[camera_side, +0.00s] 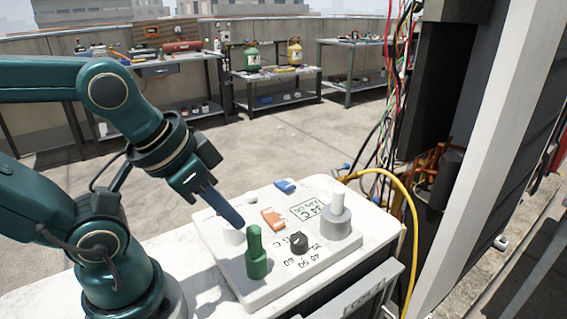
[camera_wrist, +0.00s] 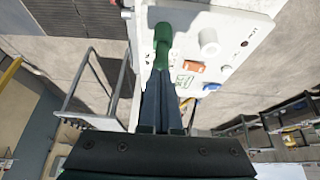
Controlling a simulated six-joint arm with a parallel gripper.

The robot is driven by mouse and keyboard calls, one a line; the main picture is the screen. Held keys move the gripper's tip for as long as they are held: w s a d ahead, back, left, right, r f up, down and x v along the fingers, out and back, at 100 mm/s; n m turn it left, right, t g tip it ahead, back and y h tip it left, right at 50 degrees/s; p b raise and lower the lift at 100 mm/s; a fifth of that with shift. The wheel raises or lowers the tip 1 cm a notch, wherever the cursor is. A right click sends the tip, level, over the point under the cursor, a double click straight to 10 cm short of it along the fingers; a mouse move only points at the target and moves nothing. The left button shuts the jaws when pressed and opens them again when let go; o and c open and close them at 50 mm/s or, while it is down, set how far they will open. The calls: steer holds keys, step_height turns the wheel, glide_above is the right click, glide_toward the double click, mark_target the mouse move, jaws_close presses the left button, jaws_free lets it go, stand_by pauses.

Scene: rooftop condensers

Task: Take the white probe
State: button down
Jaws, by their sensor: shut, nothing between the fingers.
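In the wrist view my gripper's fingertips (camera_wrist: 160,72) appear close to the green probe.
The panel carries an orange switch (camera_side: 271,217), a blue switch (camera_side: 285,186), a black dial (camera_side: 298,242) and a white cylinder (camera_wrist: 208,40). A yellow hose (camera_side: 413,215) curves past its right side. A cabinet with loose wires (camera_side: 398,100) stands behind it. Benches are far off.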

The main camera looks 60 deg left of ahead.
steer(key=c, duration=0.6)
jaws_free()
step_height(320, 180, up, 2)
steer(key=r+m+h, duration=0.1)
steer(key=m+h, duration=0.1)
steer(key=m, duration=0.4)
glide_above(337, 189)
steer(key=s, duration=0.3)
steer(key=shift+n+g, duration=0.4)
steer(key=shift+g, duration=0.4)
steer(key=f, duration=0.1)
steer(key=w+f, duration=0.1)
steer(key=f, duration=0.3)
steer(key=shift+w+a, duration=0.3)
steer(key=shift+w, duration=0.1)
steer(key=shift+x, duration=2.4)
